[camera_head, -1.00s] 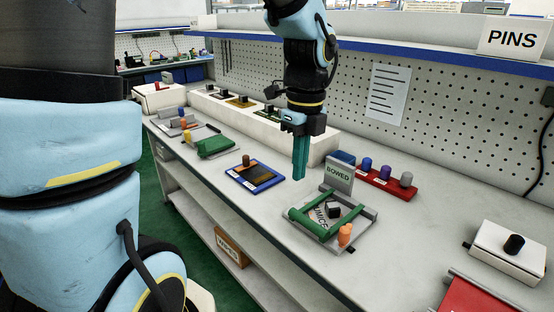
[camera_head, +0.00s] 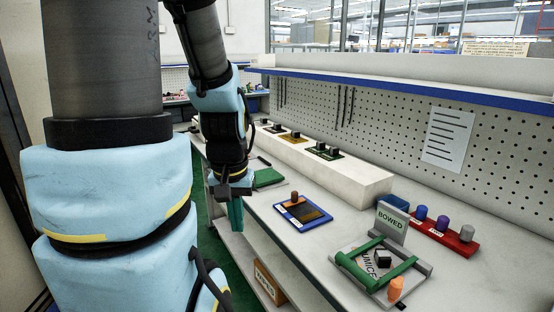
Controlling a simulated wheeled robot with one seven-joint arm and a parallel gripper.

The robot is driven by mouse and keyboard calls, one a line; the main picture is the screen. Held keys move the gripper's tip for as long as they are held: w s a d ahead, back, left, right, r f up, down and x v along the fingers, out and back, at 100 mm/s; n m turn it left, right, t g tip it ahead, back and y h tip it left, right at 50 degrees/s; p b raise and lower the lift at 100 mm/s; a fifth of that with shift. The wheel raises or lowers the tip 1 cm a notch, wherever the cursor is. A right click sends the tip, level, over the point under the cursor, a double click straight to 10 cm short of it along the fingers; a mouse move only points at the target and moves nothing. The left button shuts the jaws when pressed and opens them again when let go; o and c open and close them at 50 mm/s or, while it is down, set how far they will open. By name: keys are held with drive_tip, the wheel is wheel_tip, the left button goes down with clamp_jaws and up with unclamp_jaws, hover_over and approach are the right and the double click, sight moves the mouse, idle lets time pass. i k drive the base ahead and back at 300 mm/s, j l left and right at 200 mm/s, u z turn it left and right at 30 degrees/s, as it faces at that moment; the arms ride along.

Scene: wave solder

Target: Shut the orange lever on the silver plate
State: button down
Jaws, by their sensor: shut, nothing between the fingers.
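The orange lever (camera_head: 396,289) stands up at the near corner of the silver plate (camera_head: 424,268), at the lower right. Green bars (camera_head: 360,273) cross the plate, with a black block (camera_head: 383,258) and a lettered surface between them. My gripper (camera_head: 236,224) has teal fingers pointing down, shut and empty. It is in the picture left of the plate, well apart from the lever, over the bench's front edge as seen here. The arm hides part of the far left of the bench.
A blue-framed tray (camera_head: 288,221) lies between my gripper and the plate. A BOWED sign (camera_head: 391,224) stands behind the plate, near a red rack (camera_head: 445,236) with several pegs. A long white box (camera_head: 345,185) runs along the back. Bare bench top lies left of the plate.

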sight(395, 289)
drive_tip(key=z, duration=1.05)
